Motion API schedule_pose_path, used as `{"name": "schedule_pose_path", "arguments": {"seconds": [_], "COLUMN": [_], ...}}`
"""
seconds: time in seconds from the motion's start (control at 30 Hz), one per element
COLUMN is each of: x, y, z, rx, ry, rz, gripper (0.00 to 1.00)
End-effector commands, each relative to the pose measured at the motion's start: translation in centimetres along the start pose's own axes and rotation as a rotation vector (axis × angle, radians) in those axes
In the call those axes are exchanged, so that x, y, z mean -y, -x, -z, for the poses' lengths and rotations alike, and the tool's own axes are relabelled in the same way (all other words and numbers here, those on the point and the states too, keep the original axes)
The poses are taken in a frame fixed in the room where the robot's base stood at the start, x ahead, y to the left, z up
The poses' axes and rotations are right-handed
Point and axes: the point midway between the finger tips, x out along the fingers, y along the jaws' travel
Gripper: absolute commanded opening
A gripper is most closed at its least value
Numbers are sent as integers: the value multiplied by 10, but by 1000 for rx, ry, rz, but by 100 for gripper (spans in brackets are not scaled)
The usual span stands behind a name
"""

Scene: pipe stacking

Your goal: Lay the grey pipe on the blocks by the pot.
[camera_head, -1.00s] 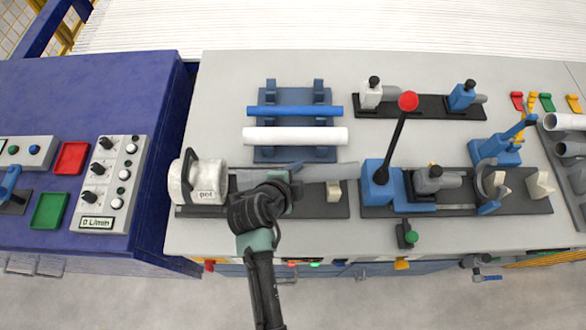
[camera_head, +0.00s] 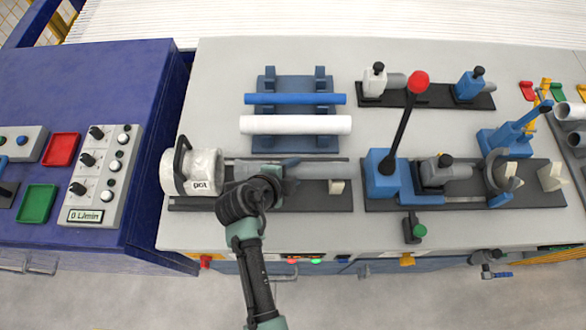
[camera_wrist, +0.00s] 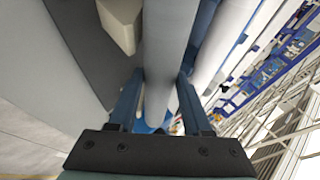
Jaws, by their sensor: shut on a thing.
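The grey pipe (camera_head: 312,170) lies roughly level, left to right, above the dark base plate (camera_head: 300,200) beside the white pot (camera_head: 192,172). My gripper (camera_head: 268,180) is shut on the pipe left of its middle and hides part of it. In the wrist view the pipe (camera_wrist: 166,50) runs between the two fingers (camera_wrist: 160,108). A cream block (camera_head: 336,187) shows under the pipe's right part, and in the wrist view a cream block (camera_wrist: 120,25) is beside the pipe. I cannot tell whether they touch. Any block near the pot is hidden.
Behind, a blue rack (camera_head: 294,84) carries a blue pipe (camera_head: 295,99) and a white pipe (camera_head: 295,125). To the right stands a blue clamp (camera_head: 382,175) with a red-knobbed lever (camera_head: 419,80). The grey tabletop (camera_head: 225,80) is bare at the back left.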

Motion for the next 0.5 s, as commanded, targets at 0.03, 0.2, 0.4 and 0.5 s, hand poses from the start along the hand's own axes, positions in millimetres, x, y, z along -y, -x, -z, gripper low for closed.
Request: {"name": "schedule_pose_path", "arguments": {"seconds": [0.03, 0.2, 0.4, 0.5], "x": [-2, -2, -2, -2], "y": [-3, -3, -3, -3], "z": [-1, -1, -1, -1], "rx": [0, 0, 0, 0], "ry": [-1, -1, 0, 0], "rz": [2, 2, 1, 1], "gripper": [0, 0, 60, 78]}}
